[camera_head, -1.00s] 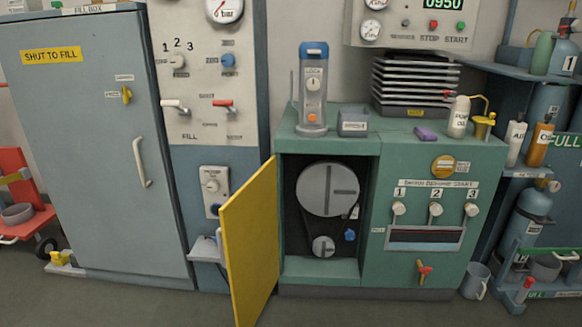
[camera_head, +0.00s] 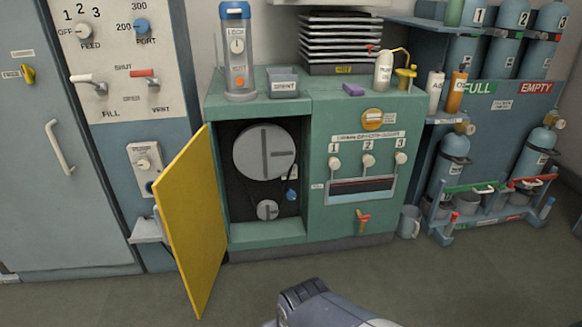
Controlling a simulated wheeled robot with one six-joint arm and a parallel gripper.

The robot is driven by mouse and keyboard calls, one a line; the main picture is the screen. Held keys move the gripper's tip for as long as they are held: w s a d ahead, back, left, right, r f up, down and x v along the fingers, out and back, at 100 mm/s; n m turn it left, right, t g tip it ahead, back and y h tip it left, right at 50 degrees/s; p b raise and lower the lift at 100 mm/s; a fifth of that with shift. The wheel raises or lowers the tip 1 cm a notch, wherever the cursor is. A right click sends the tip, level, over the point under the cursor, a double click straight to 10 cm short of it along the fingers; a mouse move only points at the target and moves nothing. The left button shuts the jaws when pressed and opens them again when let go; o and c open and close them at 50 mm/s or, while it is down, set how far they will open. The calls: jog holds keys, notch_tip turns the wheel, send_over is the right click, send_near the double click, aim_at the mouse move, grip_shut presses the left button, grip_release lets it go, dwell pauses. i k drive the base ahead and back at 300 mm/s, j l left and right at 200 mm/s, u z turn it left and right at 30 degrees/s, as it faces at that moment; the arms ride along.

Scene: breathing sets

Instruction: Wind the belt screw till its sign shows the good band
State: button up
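The belt drive sits in the open compartment of the green cabinet (camera_head: 265,232). A large grey pulley (camera_head: 258,152) is above a small pulley (camera_head: 267,210). A small blue knob (camera_head: 291,195), which looks like the belt screw, is to the right of the small pulley. A small pale sign (camera_head: 293,172) is just above the knob; its marking is too small to read. Part of my arm (camera_head: 325,305) shows at the bottom edge, well in front of and below the compartment. My gripper's fingers are not visible.
The yellow door (camera_head: 190,220) stands open at the compartment's left and juts forward. Three pale levers (camera_head: 368,161) and a red-handled valve (camera_head: 362,220) are on the cabinet front to the right. The floor in front is clear.

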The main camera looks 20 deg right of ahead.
aim_at(291, 195)
jog(key=i+j+z, duration=0.55)
jog(key=i+j, duration=0.3)
